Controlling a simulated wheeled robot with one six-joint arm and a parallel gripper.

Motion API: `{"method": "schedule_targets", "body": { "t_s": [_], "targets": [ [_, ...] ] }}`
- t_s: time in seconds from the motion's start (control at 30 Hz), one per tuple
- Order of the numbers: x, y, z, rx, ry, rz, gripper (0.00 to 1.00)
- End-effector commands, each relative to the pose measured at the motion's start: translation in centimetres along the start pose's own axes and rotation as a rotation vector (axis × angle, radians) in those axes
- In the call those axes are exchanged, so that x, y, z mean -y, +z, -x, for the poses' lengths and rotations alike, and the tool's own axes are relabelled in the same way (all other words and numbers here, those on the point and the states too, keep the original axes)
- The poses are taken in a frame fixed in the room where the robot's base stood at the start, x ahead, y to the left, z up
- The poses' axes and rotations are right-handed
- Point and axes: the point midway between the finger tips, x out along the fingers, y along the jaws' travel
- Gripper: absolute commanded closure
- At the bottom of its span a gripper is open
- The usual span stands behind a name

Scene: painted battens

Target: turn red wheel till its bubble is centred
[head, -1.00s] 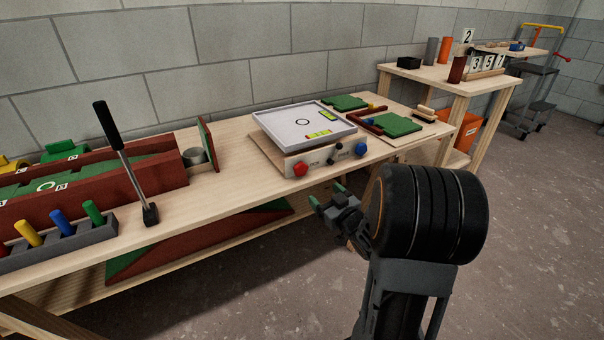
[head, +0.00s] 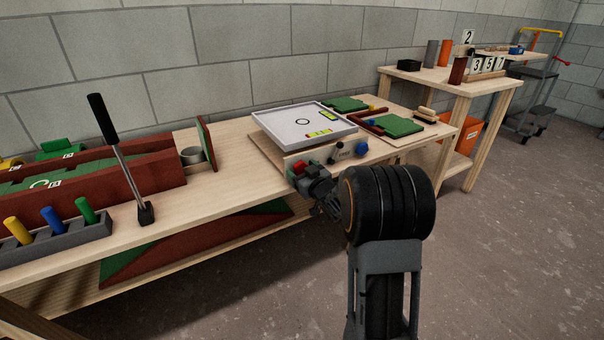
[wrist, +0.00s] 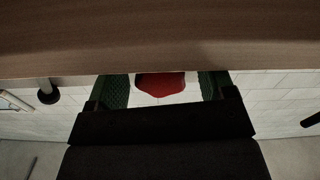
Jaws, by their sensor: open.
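The red wheel (head: 298,168) is on the front face of the tilting board's base, mostly hidden by my gripper (head: 304,179) in the head view. In the wrist view the red wheel (wrist: 160,84) shows between the two green finger pads of my gripper (wrist: 160,90), with a pale gap on each side. My gripper is open around it. The white board (head: 290,122) carries two yellow-green bubble vials, one at its front edge (head: 319,133) and one at its right (head: 328,116). The bubbles are too small to place.
A blue wheel (head: 361,148) and a black knob (head: 337,146) are on the same front face, right of my gripper. A black lever (head: 122,160) stands at the left by a peg rack (head: 60,242). Green panels (head: 398,126) lie to the right. The floor in front is clear.

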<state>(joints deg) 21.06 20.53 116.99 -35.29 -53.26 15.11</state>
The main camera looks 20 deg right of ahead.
Motion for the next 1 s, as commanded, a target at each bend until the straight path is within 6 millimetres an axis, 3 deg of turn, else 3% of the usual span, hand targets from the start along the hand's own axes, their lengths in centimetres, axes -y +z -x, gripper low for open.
{"method": "schedule_targets", "body": {
  "t_s": [0.27,0.8,1.0],
  "targets": [
    [0.01,0.01,-0.11,0.000,0.000,0.000,0.24],
    [0.01,0.02,-0.09,0.000,0.000,0.000,0.73],
    [0.06,-0.19,-0.10,0.002,-0.001,-0.109,0.73]
  ]
}}
